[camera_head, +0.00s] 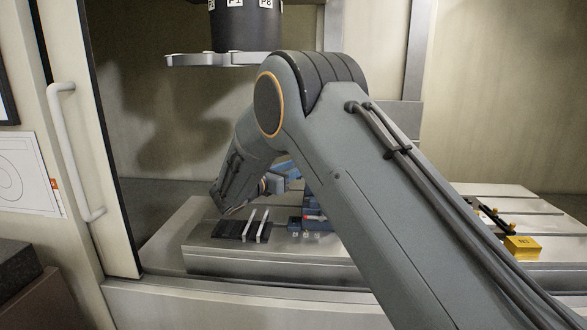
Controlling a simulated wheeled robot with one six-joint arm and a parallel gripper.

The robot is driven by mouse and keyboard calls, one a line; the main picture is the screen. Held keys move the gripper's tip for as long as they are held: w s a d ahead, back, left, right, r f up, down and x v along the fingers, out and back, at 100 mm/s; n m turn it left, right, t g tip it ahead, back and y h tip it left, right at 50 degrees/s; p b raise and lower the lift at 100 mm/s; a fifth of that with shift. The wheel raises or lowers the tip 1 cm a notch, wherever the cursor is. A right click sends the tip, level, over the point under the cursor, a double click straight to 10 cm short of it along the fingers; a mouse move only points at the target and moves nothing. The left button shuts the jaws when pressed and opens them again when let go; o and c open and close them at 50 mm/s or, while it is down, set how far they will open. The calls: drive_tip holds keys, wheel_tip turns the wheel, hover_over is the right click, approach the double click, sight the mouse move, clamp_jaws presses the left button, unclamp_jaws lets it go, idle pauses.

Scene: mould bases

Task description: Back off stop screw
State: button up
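My arm reaches from the lower right into the machine and bends down to the table. The wrist end, with blue and grey parts, shows low behind the arm, but I cannot make out the gripper's fingers or what lies between them. A small blue fixture (296,224) with a red spot stands on the table just below the wrist, partly hidden by my arm. I cannot pick out the stop screw; it is too small or hidden.
A dark slotted plate (228,229) with two upright light bars lies left of the blue fixture. A yellow block (522,246) sits on the slotted table (560,226) at right. A tool carousel (225,59) hangs above. The door handle (75,150) is at left.

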clamp_jaws()
drive_tip(key=shift+s+n+y, duration=0.1)
drive_tip(key=shift+n+y, duration=0.2)
drive_tip(key=shift+y, duration=0.1)
drive_tip(key=n+t+y+b, duration=0.1)
drive_tip(key=n+y+b, duration=0.1)
drive_tip(key=y+b, duration=0.1)
drive_tip(key=d+n+t+y+b, duration=0.1)
drive_tip(key=n+y+b, duration=0.2)
drive_tip(key=y+b, duration=0.1)
drive_tip(key=d+n+t+y+b, duration=0.1)
drive_tip(key=n+y+b, duration=0.1)
drive_tip(key=y+b, duration=0.1)
drive_tip(key=shift+s+f+n+y, duration=0.15)
drive_tip(key=shift+n+y, duration=0.25)
drive_tip(key=shift+y, duration=0.4)
drive_tip(key=shift+r+n+y+b, duration=0.25)
drive_tip(key=shift+y+b, duration=0.25)
drive_tip(key=shift+b, duration=0.3)
unclamp_jaws()
drive_tip(key=shift+f, duration=0.1)
